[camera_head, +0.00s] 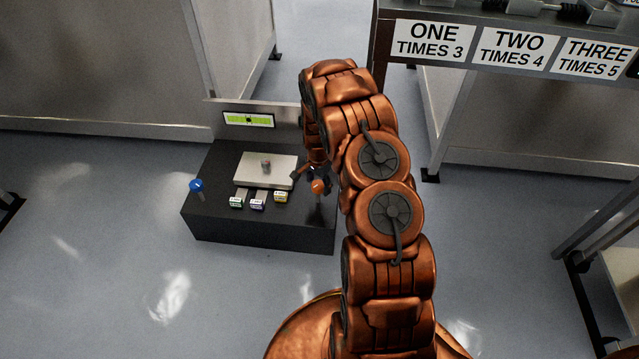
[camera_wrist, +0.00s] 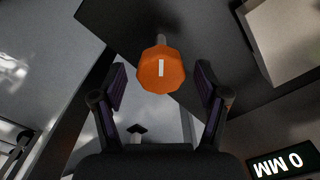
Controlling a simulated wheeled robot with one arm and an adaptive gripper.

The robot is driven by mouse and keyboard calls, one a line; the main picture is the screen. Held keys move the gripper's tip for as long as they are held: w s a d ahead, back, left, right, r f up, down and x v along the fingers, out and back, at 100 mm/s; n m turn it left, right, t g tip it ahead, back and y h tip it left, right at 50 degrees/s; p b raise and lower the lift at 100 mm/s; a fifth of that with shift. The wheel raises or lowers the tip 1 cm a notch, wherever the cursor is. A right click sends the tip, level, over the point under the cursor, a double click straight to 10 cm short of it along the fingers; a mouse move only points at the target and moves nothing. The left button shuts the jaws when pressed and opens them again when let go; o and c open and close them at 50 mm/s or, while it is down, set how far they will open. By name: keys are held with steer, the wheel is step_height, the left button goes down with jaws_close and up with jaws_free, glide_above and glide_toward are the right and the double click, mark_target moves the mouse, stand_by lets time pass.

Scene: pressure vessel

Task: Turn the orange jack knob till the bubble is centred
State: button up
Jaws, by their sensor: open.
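The orange jack knob (camera_head: 318,187) is at the right front of a black bench (camera_head: 265,222). In the wrist view the orange knob (camera_wrist: 161,69) is faceted, with a white mark on its face, on a grey stem. My gripper (camera_wrist: 161,80) is open, its two fingers on either side of the knob, with gaps showing on both sides. In the head view my gripper (camera_head: 314,178) is partly hidden by my arm. The bubble level (camera_head: 248,119) is a green strip on the panel behind the bench; a dark mark sits near its middle, too small to judge exactly.
A blue knob (camera_head: 197,186) stands at the bench's left edge. A pale plate (camera_head: 265,170) with a small grey part on it lies mid-bench, with several small coloured labels before it. A signed shelf (camera_head: 505,47) stands at upper right.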

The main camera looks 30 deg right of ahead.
steer(key=shift+r, duration=0.1)
step_height(320, 180, up, 12)
stand_by(0.7)
stand_by(0.3)
steer(key=s+a+r+n+p, duration=0.2)
steer(key=s+a+r+p, duration=0.25)
steer(key=r, duration=0.65)
steer(key=s+a+r+n+p, duration=0.2)
steer(key=s+a+r+p, duration=0.3)
steer(key=r, duration=0.5)
steer(key=s+a+r+n+p, duration=0.3)
steer(key=r+p, duration=0.3)
steer(key=r, duration=0.5)
steer(key=s+a+r+n+g+p, duration=0.1)
steer(key=s+a+r+n+p, duration=0.3)
steer(key=s+r+p, duration=0.4)
steer(key=s+a+r+n+p, duration=0.5)
steer(key=s+a+r+p, duration=0.2)
steer(key=s+r, duration=0.9)
steer(key=shift+s+r+g+p, duration=0.4)
steer(key=shift+s+p, duration=0.25)
steer(key=shift+p, duration=0.35)
